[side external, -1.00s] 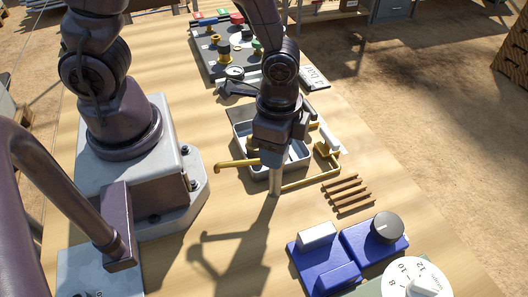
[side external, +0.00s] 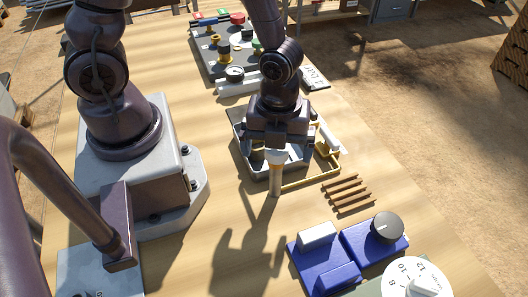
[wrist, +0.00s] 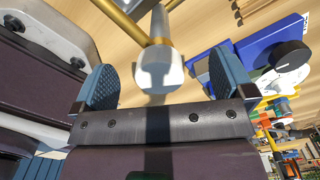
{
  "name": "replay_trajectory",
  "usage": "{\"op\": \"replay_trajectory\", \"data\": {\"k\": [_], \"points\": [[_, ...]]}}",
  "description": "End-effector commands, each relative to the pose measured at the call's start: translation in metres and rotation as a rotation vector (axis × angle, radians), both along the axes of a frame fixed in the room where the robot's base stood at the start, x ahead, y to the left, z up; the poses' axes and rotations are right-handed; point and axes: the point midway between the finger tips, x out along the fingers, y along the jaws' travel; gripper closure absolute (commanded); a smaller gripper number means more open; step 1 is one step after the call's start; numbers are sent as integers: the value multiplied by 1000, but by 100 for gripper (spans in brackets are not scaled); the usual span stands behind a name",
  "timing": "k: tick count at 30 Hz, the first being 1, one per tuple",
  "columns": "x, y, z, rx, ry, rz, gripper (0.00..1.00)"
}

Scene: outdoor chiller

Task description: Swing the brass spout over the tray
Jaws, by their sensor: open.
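The brass spout (wrist: 118,18) shows in the wrist view as a bar running up and left from the top of a pale post (side external: 275,182). A whitish cap (wrist: 160,72) tops the post. The grey tray (side external: 246,164) lies just behind the post in the side view. My gripper hides most of the spout there, and in the wrist view the spout crosses the tray's edge; how far over it reaches I cannot tell. My gripper (wrist: 166,88) is open above the post, one blue finger on each side of the cap, with visible gaps.
Wooden slats (side external: 348,193), blue blocks (side external: 338,278) with a black knob (side external: 387,227), and a white dial (side external: 412,278) stand nearer right. A control panel (side external: 212,65) stands behind.

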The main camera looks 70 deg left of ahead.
Motion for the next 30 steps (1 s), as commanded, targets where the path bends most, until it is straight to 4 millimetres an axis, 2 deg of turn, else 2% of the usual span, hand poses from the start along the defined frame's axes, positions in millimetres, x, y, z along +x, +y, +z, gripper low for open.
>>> {"op": "replay_trajectory", "data": {"k": [7, 22, 30], "points": [[1, 0, 6, -1, -3, 6, 0], [1, 1, 63, 2, -5, 5, 0], [0, 0, 70, 0, 1, 2, 0]]}}
